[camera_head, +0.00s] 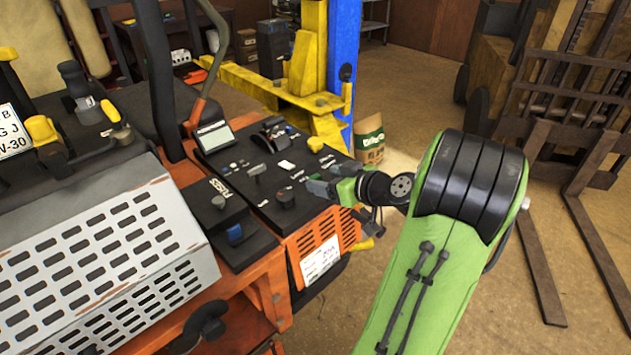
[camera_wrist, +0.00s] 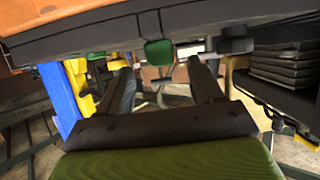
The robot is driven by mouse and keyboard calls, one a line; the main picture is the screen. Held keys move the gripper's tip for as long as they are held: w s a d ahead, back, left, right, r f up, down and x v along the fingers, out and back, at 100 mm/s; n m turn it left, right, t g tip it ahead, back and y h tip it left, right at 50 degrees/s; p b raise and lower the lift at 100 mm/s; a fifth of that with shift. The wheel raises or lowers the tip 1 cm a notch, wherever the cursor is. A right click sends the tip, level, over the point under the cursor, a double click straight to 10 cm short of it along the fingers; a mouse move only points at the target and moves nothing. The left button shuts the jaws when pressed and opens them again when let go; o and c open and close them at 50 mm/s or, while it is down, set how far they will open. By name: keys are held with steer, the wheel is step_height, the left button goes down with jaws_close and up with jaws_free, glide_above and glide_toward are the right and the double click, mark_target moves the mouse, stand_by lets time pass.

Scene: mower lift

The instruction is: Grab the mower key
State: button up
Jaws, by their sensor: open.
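My gripper (camera_head: 322,178) is over the right edge of the mower's black control panel (camera_head: 262,212) in the head view, pointing left across it. In the wrist view the two dark fingers of my gripper (camera_wrist: 160,70) stand wide apart with nothing between them. A small green piece (camera_wrist: 158,52) shows beyond the fingertips, roughly midway between them, beside the dark panel edge. I cannot tell for sure whether it is the mower key. A dark knob (camera_head: 285,196) stands on the panel, left of the gripper. No key is clearly readable in the head view.
A small screen (camera_head: 213,136) and several levers stand on the panel. A perforated grey cover (camera_head: 100,265) fills the left. A yellow lift arm (camera_head: 262,88) and blue post (camera_head: 343,60) stand behind. A forklift (camera_head: 560,85) is at right, with open floor before it.

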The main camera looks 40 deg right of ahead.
mark_target(317, 177)
steer(key=x, duration=0.4)
steer(key=shift+w+f, duration=0.1)
steer(key=shift+w, duration=0.15)
steer(key=shift+s, duration=0.15)
steer(key=shift+c, duration=0.7)
steer(key=c, duration=0.9)
